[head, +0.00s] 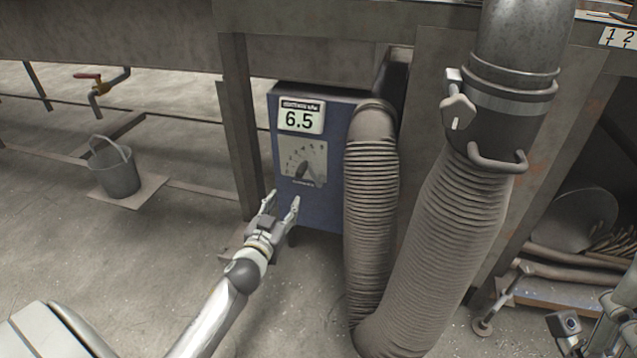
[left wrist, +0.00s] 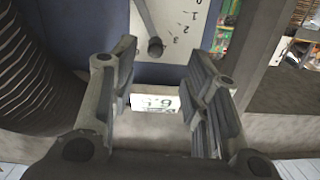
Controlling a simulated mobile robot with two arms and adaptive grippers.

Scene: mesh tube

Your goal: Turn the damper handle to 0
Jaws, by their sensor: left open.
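The blue box (head: 312,212) carries a pale dial plate (head: 314,152) with a dark damper handle (head: 305,171). In the left wrist view the handle (left wrist: 155,47) is a slim lever with a rounded end, lying just past the 3 mark on the side away from 0. A display (head: 301,117) above the dial reads 6.5; it appears upside down in the left wrist view (left wrist: 155,103). My left gripper (head: 283,202) is open and empty, below and in front of the dial, apart from the handle. Part of my right gripper (head: 612,318) shows at the lower right edge; its jaws are unclear.
A ribbed hose (head: 371,215) stands close to the box's right side. A thicker hose (head: 440,240) leads up to a pipe collar with a grey knob (head: 458,112). A bucket (head: 115,170) stands at left under a tap (head: 95,90).

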